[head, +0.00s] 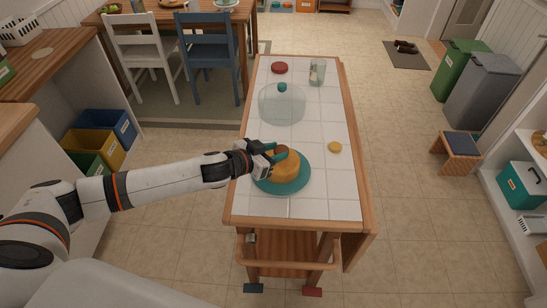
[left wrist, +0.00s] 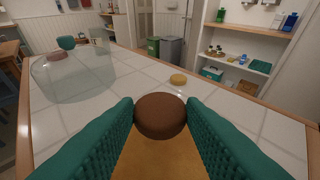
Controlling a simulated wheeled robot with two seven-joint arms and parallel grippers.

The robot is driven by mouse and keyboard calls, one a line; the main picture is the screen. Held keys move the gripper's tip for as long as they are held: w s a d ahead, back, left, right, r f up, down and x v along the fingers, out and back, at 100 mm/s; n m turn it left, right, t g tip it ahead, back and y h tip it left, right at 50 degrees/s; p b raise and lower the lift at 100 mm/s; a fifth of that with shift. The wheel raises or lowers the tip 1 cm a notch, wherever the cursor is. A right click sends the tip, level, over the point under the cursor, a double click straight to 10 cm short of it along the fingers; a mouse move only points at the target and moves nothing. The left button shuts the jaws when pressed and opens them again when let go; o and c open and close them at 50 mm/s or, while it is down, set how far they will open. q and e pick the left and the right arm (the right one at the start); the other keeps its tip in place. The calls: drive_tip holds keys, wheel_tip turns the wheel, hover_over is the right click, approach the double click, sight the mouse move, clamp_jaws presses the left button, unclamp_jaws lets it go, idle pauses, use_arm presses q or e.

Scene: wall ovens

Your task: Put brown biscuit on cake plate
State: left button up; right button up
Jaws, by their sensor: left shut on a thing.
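The brown biscuit (head: 283,149) is a round dark disc, held between the teal fingers of my left gripper (head: 278,155). In the left wrist view the biscuit (left wrist: 160,115) shows between both fingertips, with the yellow cake (left wrist: 160,157) just below and nearer. The cake (head: 287,167) sits on the round teal cake plate (head: 283,188) at the near part of the tiled table. The biscuit is over the cake; I cannot tell if it touches it. My right gripper is not in view.
A clear dome with a teal knob (head: 282,103) stands behind the plate. A yellow biscuit (head: 334,147) lies to the right. A dark red disc (head: 279,68) and a glass jar (head: 317,73) stand at the far end. The tiles right of the plate are clear.

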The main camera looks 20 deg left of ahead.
use_arm(q)
wheel_tip(320, 180, down, 2)
drive_tip(key=shift+f, duration=0.55)
drive_tip(key=o, duration=0.9)
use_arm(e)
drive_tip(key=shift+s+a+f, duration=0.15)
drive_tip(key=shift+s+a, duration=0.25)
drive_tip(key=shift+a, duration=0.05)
use_arm(q)
drive_tip(key=shift+r, duration=0.15)
drive_tip(key=shift+r, duration=0.15)
drive_tip(key=shift+b+v, duration=1.25)
drive_tip(key=shift+v, duration=4.7)
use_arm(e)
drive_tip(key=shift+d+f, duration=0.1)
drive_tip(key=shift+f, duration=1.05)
